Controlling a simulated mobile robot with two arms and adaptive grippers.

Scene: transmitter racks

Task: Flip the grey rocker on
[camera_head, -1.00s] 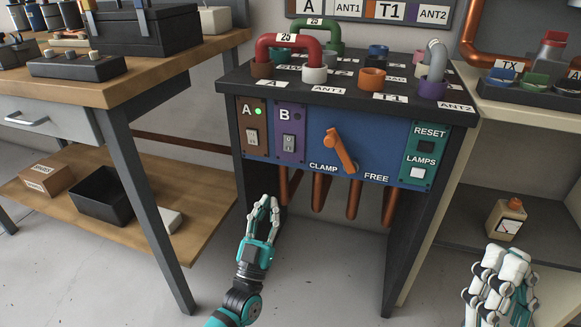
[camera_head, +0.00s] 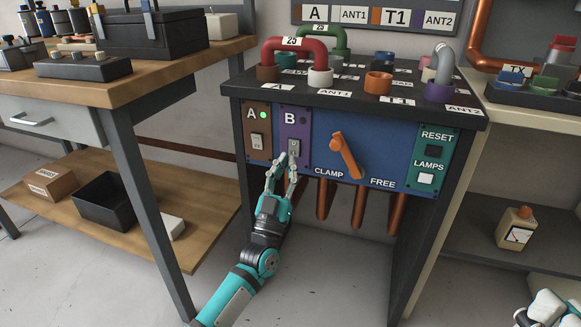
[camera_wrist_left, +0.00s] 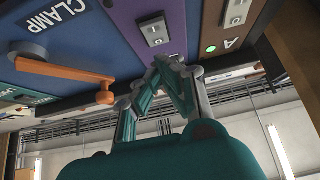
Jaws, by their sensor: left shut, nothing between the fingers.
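The grey rocker (camera_head: 294,148) is on the purple B panel (camera_head: 304,145) of the dark cabinet's front. In the left wrist view the rocker (camera_wrist_left: 154,29) sits just above the fingertips. My left gripper (camera_head: 287,160) is shut and empty, with its fingertips right at the rocker's lower part. I cannot tell whether they touch it. The fingers cover part of the panel's lower edge. The lamp on the B panel looks dark. My right gripper (camera_head: 552,310) shows only partly in the bottom right corner, and its fingers cannot be judged.
To the left is the brown A panel (camera_head: 257,125) with a cream rocker (camera_head: 257,143) and a lit green lamp (camera_head: 263,115). To the right is the orange CLAMP/FREE lever (camera_head: 345,154). Copper pipes (camera_head: 325,199) hang below. A wooden bench (camera_head: 150,75) stands at left.

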